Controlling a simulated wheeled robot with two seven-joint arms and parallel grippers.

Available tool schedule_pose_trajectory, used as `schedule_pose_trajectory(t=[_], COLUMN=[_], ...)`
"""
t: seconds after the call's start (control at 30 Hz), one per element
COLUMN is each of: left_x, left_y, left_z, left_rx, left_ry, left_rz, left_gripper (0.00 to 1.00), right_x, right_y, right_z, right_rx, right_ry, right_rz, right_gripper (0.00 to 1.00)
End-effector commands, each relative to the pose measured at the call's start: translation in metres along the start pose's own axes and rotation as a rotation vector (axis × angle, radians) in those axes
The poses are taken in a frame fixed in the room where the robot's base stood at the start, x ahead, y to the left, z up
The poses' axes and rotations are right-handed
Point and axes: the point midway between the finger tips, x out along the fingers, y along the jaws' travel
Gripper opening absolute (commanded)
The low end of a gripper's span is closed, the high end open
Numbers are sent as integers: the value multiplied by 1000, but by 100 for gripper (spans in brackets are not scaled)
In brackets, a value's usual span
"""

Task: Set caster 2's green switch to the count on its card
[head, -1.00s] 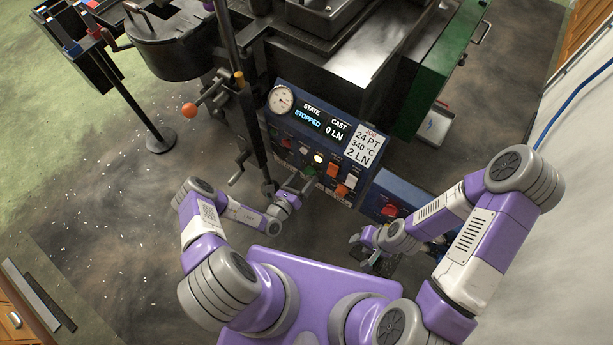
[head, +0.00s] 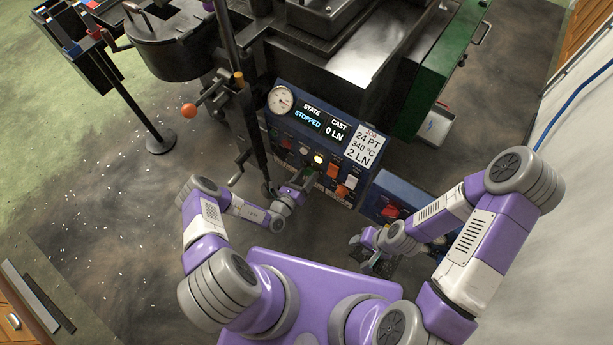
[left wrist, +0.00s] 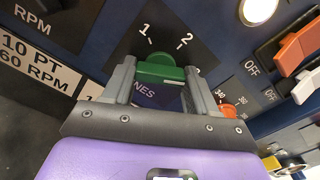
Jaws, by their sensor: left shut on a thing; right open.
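The green switch (left wrist: 160,72) is on the dark blue caster panel (head: 290,98), beside the printed marks 1 and 2. A partly covered label reading "NES" lies below it. My left gripper (left wrist: 158,88) is shut on the green switch, one finger on each side. I cannot tell exactly which mark the switch points to. In the head view my left gripper (head: 305,182) is at the panel's lower part. The job card (head: 362,147) reads 24 PT, 340 °C, 2 LN. The display (head: 322,122) reads STOPPED and CAST 0 LN. My right gripper (head: 366,247) is open, apart from the panel.
Orange (left wrist: 297,48) and white rocker switches and an orange knob (left wrist: 230,111) are right of the green switch. A blue box with a red knob (head: 391,211) stands right of the panel. A lever with an orange ball (head: 189,110) is at the left.

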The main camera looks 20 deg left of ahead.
Motion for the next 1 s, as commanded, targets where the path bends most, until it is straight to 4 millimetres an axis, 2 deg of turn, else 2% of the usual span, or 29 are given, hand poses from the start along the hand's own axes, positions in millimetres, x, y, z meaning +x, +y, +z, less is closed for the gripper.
schedule_pose_trajectory(t=[0.37, 1.0], left_x=[-1, -1], left_y=[1, 1], left_z=[-1, -2], left_rx=[-151, -732], left_ry=[0, 1], left_rz=[1, 1], left_gripper=[27, 27], right_x=[7, 26], right_y=[3, 10], right_z=[0, -1], right_rx=[0, 0], right_ry=[0, 0], right_rz=[0, 0], right_gripper=[43, 43])
